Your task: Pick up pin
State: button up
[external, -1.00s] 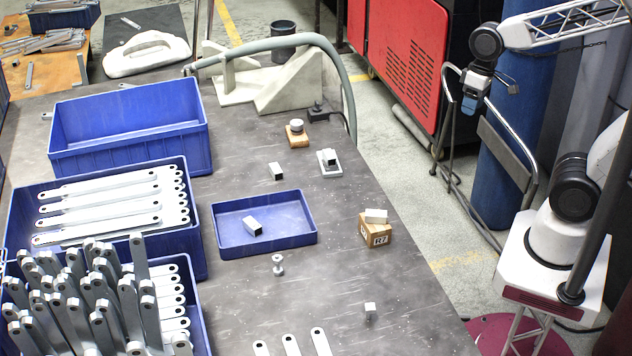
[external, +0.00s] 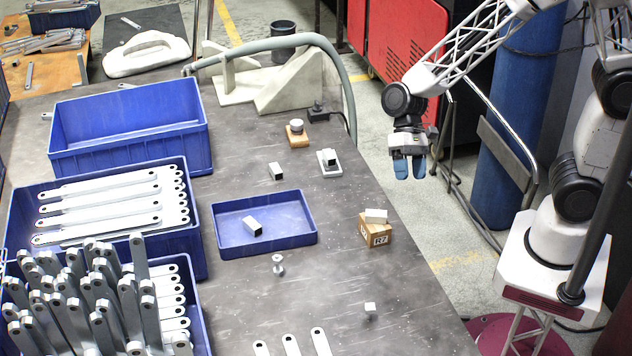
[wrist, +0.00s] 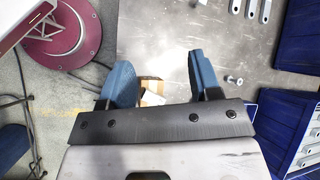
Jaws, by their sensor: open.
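The pin looks like the small metallic piece with a wide round head (external: 278,265) on the dark table, just in front of the shallow blue tray (external: 308,240). It also shows in the wrist view (wrist: 233,80), right of the fingers. My gripper (external: 410,169) hangs above and to the right of the pin, near the table's right edge, its blue fingers pointing down. It is open and empty; both fingers show apart in the wrist view (wrist: 160,75).
A wooden block (external: 376,236) with a white piece on top stands right of the tray. A small metal block (external: 370,309) lies near the front. Flat brackets (external: 291,345) lie at the front edge. Deep blue bins (external: 130,150) fill the left. The table around the pin is clear.

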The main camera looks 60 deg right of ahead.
jog(key=w+a+f+m+g+y, duration=0.2)
jog(key=a+f+m+y, duration=0.1)
jog(key=a+f, duration=0.85)
jog(key=m+y, duration=0.2)
jog(key=m, duration=0.2)
send_near(370, 303)
jog(key=shift+g, duration=0.3)
jog(key=x, duration=0.5)
jog(key=shift+w+f, duration=0.1)
jog(key=shift+w, duration=0.1)
jog(key=shift+a, duration=0.1)
jog(key=shift+x, duration=1.25)
jog(key=shift+s, duration=0.1)
jog(key=shift+x, duration=2.5)
jog(key=shift+f, duration=0.1)
